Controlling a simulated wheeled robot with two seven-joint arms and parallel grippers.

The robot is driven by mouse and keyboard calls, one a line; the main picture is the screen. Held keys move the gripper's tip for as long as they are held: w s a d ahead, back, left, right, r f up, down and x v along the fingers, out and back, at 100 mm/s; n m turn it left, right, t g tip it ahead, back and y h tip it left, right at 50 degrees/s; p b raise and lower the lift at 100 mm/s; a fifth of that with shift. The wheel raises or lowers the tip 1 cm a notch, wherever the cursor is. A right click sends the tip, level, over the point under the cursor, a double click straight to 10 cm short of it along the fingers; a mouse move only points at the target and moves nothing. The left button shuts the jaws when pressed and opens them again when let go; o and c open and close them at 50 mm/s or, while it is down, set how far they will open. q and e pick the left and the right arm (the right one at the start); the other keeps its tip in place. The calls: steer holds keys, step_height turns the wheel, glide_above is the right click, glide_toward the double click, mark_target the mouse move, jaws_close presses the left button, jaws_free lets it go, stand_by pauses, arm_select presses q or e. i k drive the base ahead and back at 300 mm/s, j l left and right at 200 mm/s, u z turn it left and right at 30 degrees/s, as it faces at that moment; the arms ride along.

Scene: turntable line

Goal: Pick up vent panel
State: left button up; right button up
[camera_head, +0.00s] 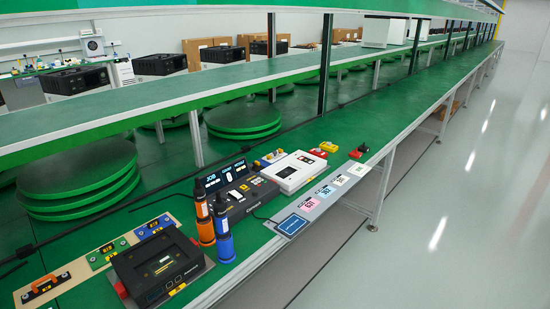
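I cannot say for sure which thing is the vent panel. A tan board (77,270) at the lower left of the head view carries small plates in a row. One is a dark plate with an orange handle (46,285), one is a green plate (107,253), and one is a blue plate (153,227). A black open-topped device (158,267) sits beside the board on the green bench. Neither of my grippers is in view.
An orange bottle (204,225) and a blue bottle (223,232) stand upright right of the black device. Behind them are a dark control unit (240,200) and a white box (293,172). Labelled cards (325,190) line the bench's front edge. The bench (400,125) is clear farther back.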

mark_target(276, 156)
steer(key=i+l+u, duration=0.1)
steer(key=u, duration=1.1)
steer(key=l+u, duration=0.25)
steer(key=l, duration=0.2)
steer(key=k+l+u, duration=0.2)
steer(key=l, duration=0.2)
steer(key=l+u, duration=0.25)
steer(key=l, duration=0.2)
steer(key=k+l+u, duration=0.2)
steer(key=l, duration=0.2)
steer(key=l+u, duration=0.25)
steer(key=l, duration=0.15)
steer(key=k+l+u, duration=0.25)
steer(key=i+l, duration=0.05)
steer(key=l, duration=0.05)
